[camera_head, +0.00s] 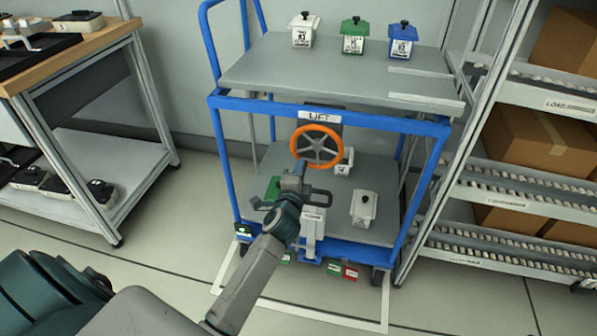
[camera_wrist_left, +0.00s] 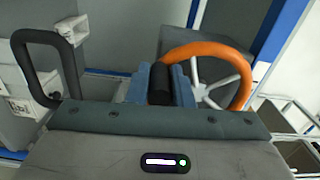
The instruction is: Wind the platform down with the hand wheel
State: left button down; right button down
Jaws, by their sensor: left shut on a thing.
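The orange hand wheel (camera_head: 316,128) with grey spokes is on the front of the blue lift cart, under the LIFT label (camera_head: 318,116). It also shows in the left wrist view (camera_wrist_left: 243,92). My left gripper (camera_head: 300,168) is at the wheel's lower edge. Its blue fingers are shut on a black handle (camera_wrist_left: 160,84) beside the orange rim. The grey platform (camera_head: 270,66) is at the top of the cart, above the wheel. My right gripper is not seen.
A roller rack (camera_head: 500,190) with cardboard boxes stands close on the right. A workbench (camera_head: 75,52) stands at left, with clear floor before the cart.

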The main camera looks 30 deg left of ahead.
pick_arm(q)
jog(key=shift+w+d+r, duration=0.1)
jog(key=shift+w+r, duration=0.05)
jog(key=shift+r, duration=0.1)
jog(key=c, duration=1.4)
grip_release()
jog(key=shift+o, duration=0.5)
jog(key=shift+w+d+f, duration=0.2)
jog(key=shift+s+a, duration=0.1)
jog(key=shift+s, duration=0.15)
jog(key=shift+s+f, duration=0.1)
jog(key=shift+s, duration=0.2)
jog(key=v, duration=1)
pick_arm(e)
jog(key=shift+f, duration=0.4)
pick_arm(q)
jog(key=shift+w, duration=0.1)
